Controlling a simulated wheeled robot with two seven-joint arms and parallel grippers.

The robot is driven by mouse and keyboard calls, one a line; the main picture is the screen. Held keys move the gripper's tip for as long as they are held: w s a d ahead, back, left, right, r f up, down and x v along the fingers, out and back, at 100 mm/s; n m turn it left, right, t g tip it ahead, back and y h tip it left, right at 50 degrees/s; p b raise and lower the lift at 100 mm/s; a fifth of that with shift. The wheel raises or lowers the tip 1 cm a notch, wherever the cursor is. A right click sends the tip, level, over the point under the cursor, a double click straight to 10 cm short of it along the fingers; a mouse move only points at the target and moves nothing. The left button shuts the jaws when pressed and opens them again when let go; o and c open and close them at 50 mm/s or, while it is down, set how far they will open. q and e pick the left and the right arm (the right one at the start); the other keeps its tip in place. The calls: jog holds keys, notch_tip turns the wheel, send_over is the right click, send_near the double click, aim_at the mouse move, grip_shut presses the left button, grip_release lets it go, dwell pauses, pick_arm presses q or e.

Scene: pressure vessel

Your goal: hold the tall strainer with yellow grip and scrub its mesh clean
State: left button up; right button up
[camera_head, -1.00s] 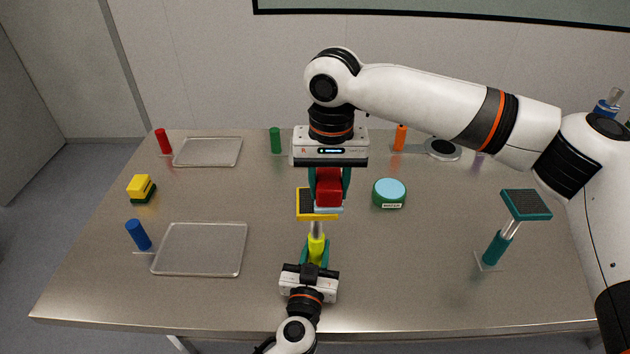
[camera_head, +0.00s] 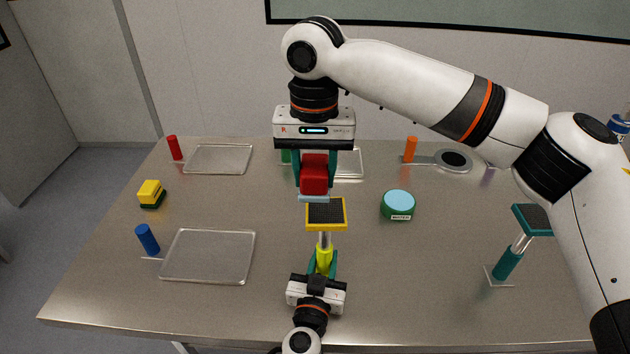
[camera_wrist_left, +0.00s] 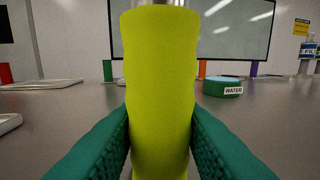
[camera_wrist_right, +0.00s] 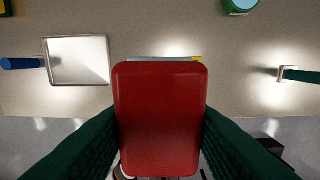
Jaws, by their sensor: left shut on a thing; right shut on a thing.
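The strainer stands upright, with a yellow-framed dark mesh head (camera_head: 326,214) and a yellow-green grip (camera_head: 323,258). My left gripper (camera_head: 322,267) is shut on this grip, which fills the middle of the left wrist view (camera_wrist_left: 160,90). My right gripper (camera_head: 314,183) is shut on a red block (camera_head: 314,172) with a pale blue pad (camera_head: 313,198) under it. In the head view the pad sits at the far edge of the mesh; whether it touches is unclear. In the right wrist view the red block (camera_wrist_right: 160,120) hides most of the strainer.
A teal strainer (camera_head: 507,265) stands at the right. A green tub labelled water (camera_head: 398,206) is right of the mesh. A yellow-green block (camera_head: 151,194), blue handle (camera_head: 147,240) and clear trays (camera_head: 208,280) are left. An orange handle (camera_head: 410,149) stands at the back.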

jog(key=shift+r, duration=1.4)
pick_arm(q)
jog(key=o, duration=1.1)
jog(key=shift+o, duration=0.2)
jog(key=s, duration=0.4)
jog(key=s+a, duration=0.1)
jog(key=s, duration=0.3)
jog(key=s+a, duration=0.1)
jog(key=s, duration=0.3)
